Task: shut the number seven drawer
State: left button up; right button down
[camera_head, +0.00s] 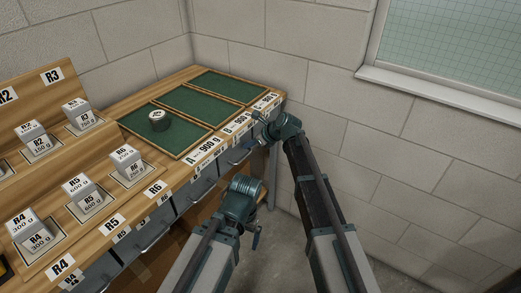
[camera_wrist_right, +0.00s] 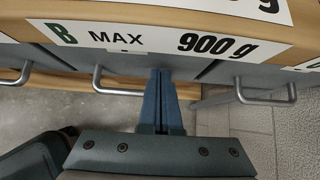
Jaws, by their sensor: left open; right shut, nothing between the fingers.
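Grey drawers (camera_head: 185,200) with bar handles run along the front under the wooden bench top. No number seven can be read, and I cannot tell which drawer is number seven or whether one stands open. My right gripper (camera_head: 257,127) is at the bench's far front corner. In the right wrist view its fingers (camera_wrist_right: 160,74) are shut and empty, close to the drawer fronts between a left handle (camera_wrist_right: 116,84) and a right handle (camera_wrist_right: 266,96). Contact cannot be told. My left gripper (camera_head: 256,238) is open and empty, in front of the bench.
Labelled light blocks (camera_head: 84,195) stand at left. A pale block wall (camera_head: 350,150) closes off the far and right sides. Floor (camera_head: 285,245) shows between my arms.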

jog(key=shift+w+a, duration=0.3)
jog(key=shift+a, duration=0.05)
jog(key=shift+a+r, duration=0.1)
jog(key=shift+s+d, duration=0.25)
jog(key=shift+d, duration=0.15)
jog(key=s+d+f+p+v, duration=0.1)
jog(key=f+p+v, duration=0.1)
jog(key=p+v, duration=0.5)
jog(key=v, duration=0.6)
jog(key=shift+d+f, duration=0.15)
